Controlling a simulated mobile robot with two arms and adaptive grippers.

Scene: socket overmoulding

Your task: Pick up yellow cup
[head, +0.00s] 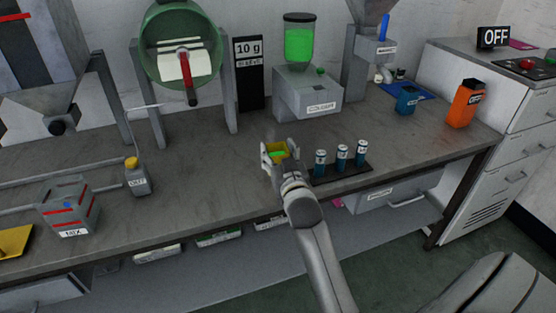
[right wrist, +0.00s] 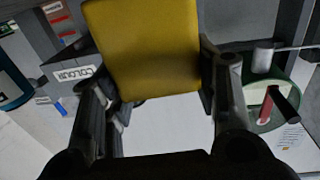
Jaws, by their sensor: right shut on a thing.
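The yellow cup (head: 275,149) is held between the fingers of my right gripper (head: 278,158) in the head view, above the grey workbench. My left gripper is in neither view.
The colour dispenser (head: 307,92) with its green hopper stands behind the cup. A black rack with several blue vials (head: 342,153) is to the right of my gripper. A green drum (head: 152,30) is at the back left. The bench (head: 215,165) left of the cup is clear.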

